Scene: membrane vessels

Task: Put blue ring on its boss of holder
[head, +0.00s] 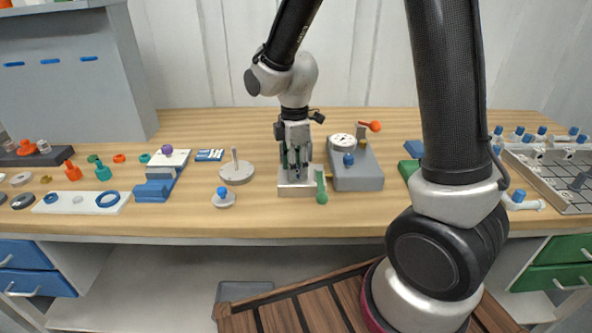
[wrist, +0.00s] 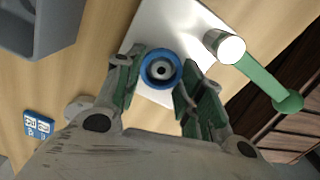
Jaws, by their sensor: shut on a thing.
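The blue ring (wrist: 147,71) is between my fingertips in the wrist view. A pale round part with a dark centre, apparently the boss (wrist: 161,70), shows through its opening. I cannot tell whether the ring is around the boss or just above it. The holder (wrist: 150,25) is a pale metal block with a green lever at its side. In the head view, the holder (head: 297,193) stands mid-bench, and my gripper (head: 297,168) points straight down over it. My gripper (wrist: 161,73) is shut on the ring. In the head view the fingers hide the ring.
The green lever (head: 321,187) stands right beside my gripper. A grey box with a gauge (head: 357,172) is close on the right. A round plate with a post (head: 237,172) and a blue-knobbed disc (head: 223,198) are on the left.

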